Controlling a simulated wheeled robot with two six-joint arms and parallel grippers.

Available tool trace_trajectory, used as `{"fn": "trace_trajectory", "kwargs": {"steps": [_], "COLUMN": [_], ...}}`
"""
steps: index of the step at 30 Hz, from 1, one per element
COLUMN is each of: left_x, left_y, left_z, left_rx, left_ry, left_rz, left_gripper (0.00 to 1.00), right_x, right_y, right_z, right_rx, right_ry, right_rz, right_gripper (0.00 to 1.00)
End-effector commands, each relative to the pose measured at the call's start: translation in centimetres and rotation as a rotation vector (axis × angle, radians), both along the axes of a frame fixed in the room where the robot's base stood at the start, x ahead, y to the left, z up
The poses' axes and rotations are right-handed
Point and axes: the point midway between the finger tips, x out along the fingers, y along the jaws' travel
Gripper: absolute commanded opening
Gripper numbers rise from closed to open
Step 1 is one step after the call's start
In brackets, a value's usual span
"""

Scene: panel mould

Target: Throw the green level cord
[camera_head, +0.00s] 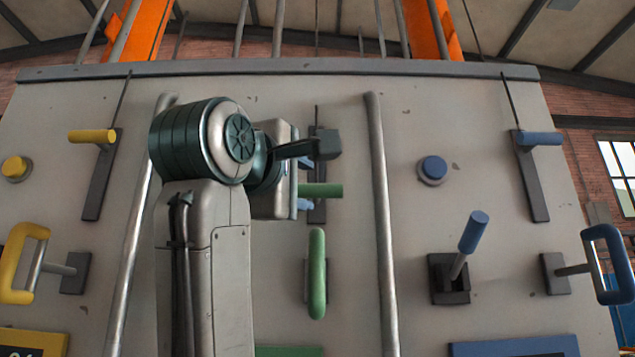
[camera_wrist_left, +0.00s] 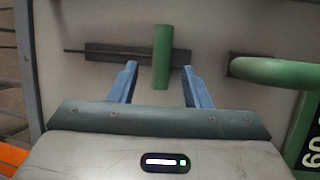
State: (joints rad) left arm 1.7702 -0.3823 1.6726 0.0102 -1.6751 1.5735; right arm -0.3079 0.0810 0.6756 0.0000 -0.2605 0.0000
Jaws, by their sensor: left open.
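The green level cord's handle (camera_head: 325,190) is a short green bar in front of a dark upright plate, with a thin cord rising above it, in the middle of the panel. In the left wrist view the green bar (camera_wrist_left: 162,50) shows between the two blue fingers. My left gripper (camera_head: 306,192) is open, with its fingers either side of the bar and a gap on each side. The arm and gripper body hide part of the plate in the head view. My right gripper is not in view.
A green loop handle (camera_head: 317,275) sits just below; it also shows in the wrist view (camera_wrist_left: 275,72). Upright metal rails (camera_head: 380,220) flank the green section. Yellow controls (camera_head: 92,136) lie left; a blue lever (camera_head: 473,232), button (camera_head: 432,168) and handle (camera_head: 540,138) lie right.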

Motion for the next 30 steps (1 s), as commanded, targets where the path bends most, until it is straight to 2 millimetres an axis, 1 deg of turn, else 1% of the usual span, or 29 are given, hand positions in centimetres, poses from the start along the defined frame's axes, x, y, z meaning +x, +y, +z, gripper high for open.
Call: {"fn": "trace_trajectory", "kwargs": {"steps": [1, 3, 9, 13, 21, 23, 27, 28, 30], "left_x": [1.0, 2.2, 4.4, 5.0, 5.1, 5.1, 5.1, 5.1, 5.1], "left_y": [-0.5, -1.0, -1.9, -2.1, -2.2, -2.2, -2.2, -2.2, -2.2], "left_z": [0.5, 0.7, 1.0, 1.0, 1.0, 1.0, 1.0, 1.0, 1.0], "left_rx": [0.001, 0.002, 0.001, 0.001, 0.0, 0.0, 0.0, 0.0, 0.0], "left_ry": [0.005, 0.005, 0.002, 0.002, 0.0, 0.0, 0.0, 0.0, 0.0], "left_rz": [-0.001, -0.001, -0.001, 0.0, 0.0, 0.0, 0.0, 0.0, 0.0], "left_gripper": [0.44, 0.44, 0.44, 0.44, 0.44, 0.32, 0.04, 0.0, 0.0], "right_x": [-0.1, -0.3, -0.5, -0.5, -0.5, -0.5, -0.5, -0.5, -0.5], "right_y": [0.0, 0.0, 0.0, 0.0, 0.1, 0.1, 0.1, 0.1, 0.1], "right_z": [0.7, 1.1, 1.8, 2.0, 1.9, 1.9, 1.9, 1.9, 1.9], "right_rx": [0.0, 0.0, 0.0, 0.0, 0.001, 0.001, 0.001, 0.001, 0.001], "right_ry": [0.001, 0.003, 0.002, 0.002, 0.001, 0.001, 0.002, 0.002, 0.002], "right_rz": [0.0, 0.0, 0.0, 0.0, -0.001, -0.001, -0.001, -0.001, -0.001], "right_gripper": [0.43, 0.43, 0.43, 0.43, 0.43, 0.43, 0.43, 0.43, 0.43]}}
